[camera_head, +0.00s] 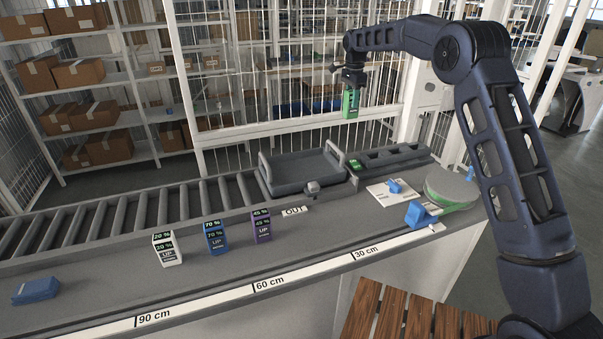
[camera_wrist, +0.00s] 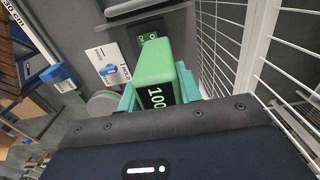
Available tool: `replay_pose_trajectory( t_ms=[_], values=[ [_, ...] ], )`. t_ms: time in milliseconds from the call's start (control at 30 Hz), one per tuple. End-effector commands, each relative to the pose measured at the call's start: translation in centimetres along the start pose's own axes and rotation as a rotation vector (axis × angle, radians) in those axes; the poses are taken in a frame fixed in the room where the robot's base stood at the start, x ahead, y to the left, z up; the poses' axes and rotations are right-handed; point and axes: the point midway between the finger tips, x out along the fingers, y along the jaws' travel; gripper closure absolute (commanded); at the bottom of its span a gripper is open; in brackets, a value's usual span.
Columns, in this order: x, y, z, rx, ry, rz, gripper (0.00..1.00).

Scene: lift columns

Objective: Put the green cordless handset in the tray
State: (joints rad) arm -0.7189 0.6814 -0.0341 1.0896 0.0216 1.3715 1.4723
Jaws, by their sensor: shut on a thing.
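The green cordless handset (camera_head: 351,103) hangs upright below my gripper (camera_head: 352,82), raised well above the counter. In the wrist view the handset (camera_wrist: 154,67) sits between the teal fingers of my gripper (camera_wrist: 157,96), and a "100" label shows on it. My gripper is shut on it. The grey tray (camera_head: 300,188) with raised end handles rests on the roller conveyor, below and to the left of the handset in the head view. It looks empty. Part of the tray (camera_wrist: 135,8) shows at the top of the wrist view.
A charging dock (camera_head: 385,158), a card with a blue item (camera_head: 393,190) and a round green-edged disc (camera_head: 452,188) lie to the right. A wire fence (camera_head: 290,95) stands behind the conveyor.

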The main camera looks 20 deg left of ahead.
Motion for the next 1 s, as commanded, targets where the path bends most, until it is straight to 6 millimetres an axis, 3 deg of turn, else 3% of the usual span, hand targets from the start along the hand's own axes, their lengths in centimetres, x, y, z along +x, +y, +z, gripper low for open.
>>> replay_pose_trajectory(
  t_ms=[33,300,500,767,1000],
  values=[
    [-0.3,0.1,2.5,-0.006,0.0,-0.002,0.94],
    [-1.0,1.2,13.9,-0.005,0.0,-0.001,0.94],
    [-1.4,2.4,19.6,-0.002,0.0,-0.001,0.94],
    [-0.5,3.0,22.0,0.002,0.0,0.0,0.94],
    [4.3,3.1,22.0,0.002,0.0,0.002,0.94]
  ],
)
